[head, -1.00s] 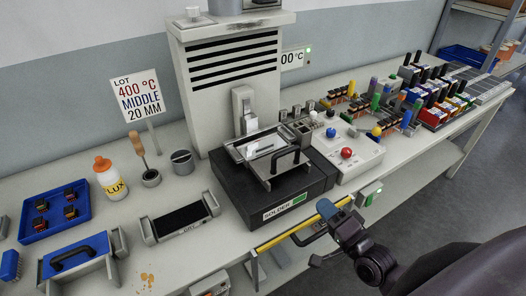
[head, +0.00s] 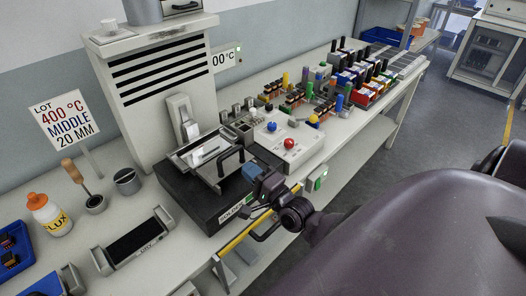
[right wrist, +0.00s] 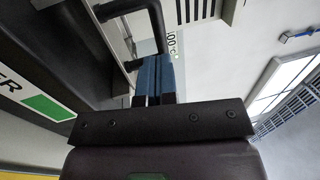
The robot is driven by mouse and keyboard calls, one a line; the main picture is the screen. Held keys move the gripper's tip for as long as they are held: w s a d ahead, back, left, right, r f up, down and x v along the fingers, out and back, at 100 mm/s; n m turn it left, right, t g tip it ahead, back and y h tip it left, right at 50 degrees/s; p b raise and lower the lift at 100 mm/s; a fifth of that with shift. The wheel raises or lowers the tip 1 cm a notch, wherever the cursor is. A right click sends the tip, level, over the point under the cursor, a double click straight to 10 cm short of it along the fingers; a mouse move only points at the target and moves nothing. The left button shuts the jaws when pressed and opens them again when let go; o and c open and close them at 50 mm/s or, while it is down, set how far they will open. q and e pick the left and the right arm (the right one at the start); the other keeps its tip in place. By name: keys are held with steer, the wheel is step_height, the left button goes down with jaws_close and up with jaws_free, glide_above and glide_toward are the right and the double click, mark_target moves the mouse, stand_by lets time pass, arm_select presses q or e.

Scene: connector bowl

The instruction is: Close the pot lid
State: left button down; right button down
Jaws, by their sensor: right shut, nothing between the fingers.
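The black solder pot (head: 190,200) sits on the bench, with a silver metal-framed opening (head: 190,160) on top and a shiny surface showing inside it. The lid's black bar handle (head: 221,170) stands at the right side of this opening, so part of the opening is uncovered. My right gripper (head: 252,172) has blue fingers, shut and empty, just right of the handle. In the right wrist view the shut fingers (right wrist: 150,75) are close to the black handle (right wrist: 156,28); I cannot tell whether they touch it. My left gripper is not in view.
A control box (head: 290,145) with red, blue and yellow knobs stands right of the pot. A tall vented unit (head: 165,85) stands behind. A yellow bar (head: 240,236) runs along the bench front. A dross tray (head: 135,240) and flux bottle (head: 48,213) are at left.

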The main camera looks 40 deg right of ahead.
steer(key=x, duration=0.4)
steer(key=shift+w+p, duration=0.25)
steer(key=shift+p, duration=0.05)
steer(key=shift+w, duration=0.1)
steer(key=shift+w, duration=0.3)
steer(key=x, duration=0.3)
steer(key=f+b+x, duration=0.1)
steer(key=x, duration=0.2)
steer(key=b+x, duration=0.1)
steer(key=x, duration=0.1)
steer(key=shift+w+a+f, duration=0.15)
steer(key=shift+w+f, duration=0.1)
steer(key=shift+w, duration=0.35)
steer(key=shift+r, duration=0.3)
